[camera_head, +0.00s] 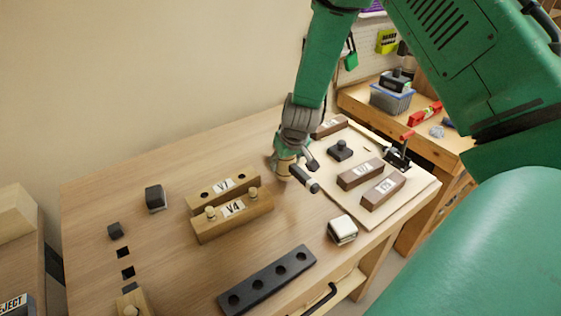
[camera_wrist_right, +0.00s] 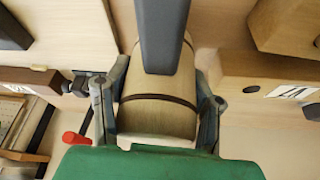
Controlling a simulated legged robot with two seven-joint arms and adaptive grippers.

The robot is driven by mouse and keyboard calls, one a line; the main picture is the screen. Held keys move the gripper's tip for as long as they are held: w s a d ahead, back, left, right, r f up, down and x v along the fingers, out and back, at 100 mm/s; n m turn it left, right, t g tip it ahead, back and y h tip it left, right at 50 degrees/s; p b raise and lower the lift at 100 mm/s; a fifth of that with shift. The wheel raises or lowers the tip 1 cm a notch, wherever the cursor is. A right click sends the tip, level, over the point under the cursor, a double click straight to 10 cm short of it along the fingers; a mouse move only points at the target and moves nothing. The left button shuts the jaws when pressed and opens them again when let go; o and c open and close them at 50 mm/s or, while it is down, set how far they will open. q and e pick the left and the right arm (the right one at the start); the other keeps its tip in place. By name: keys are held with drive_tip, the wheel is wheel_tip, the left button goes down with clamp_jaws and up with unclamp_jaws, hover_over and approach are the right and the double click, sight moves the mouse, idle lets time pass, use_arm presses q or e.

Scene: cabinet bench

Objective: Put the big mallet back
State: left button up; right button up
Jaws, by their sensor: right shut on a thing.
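My right gripper (camera_head: 283,160) is over the middle of the bench, its fingers pointing down. It is shut on the mallet, with a finger on each side of the light wooden head. The mallet shows best in the right wrist view as a wooden barrel head (camera_wrist_right: 158,120) with dark bands and a dark grey handle (camera_wrist_right: 162,35) running away from the gripper. In the head view the dark handle (camera_head: 304,179) sticks out toward the lower right. I cannot tell whether the mallet touches the bench. My left gripper is not in view.
Wooden V-labelled blocks (camera_head: 233,216) stand left of the gripper. A dark bar with several holes (camera_head: 267,281) lies at the front edge. A pale board (camera_head: 413,190) at right carries brown blocks (camera_head: 382,191) and a red-handled clamp (camera_head: 398,157). A white-topped block (camera_head: 342,231) stands in front.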

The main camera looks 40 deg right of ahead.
drive_tip(key=shift+d+f, duration=0.2)
drive_tip(key=shift+d, duration=0.25)
drive_tip(key=shift+a+r, duration=0.1)
drive_tip(key=shift+a, duration=0.6)
drive_tip(key=shift+d+f, duration=0.35)
drive_tip(key=shift+d, duration=0.5)
drive_tip(key=shift+a, duration=1.05)
drive_tip(key=shift+d+f, duration=0.3)
drive_tip(key=shift+d, duration=0.35)
drive_tip(key=shift+f, duration=0.1)
drive_tip(key=shift+a+f+b, duration=0.1)
drive_tip(key=shift+a+b, duration=0.2)
drive_tip(key=shift+b, duration=0.05)
drive_tip(key=shift+a, duration=0.35)
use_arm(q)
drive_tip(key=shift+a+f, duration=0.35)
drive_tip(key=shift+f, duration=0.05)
use_arm(e)
drive_tip(key=shift+d, duration=0.15)
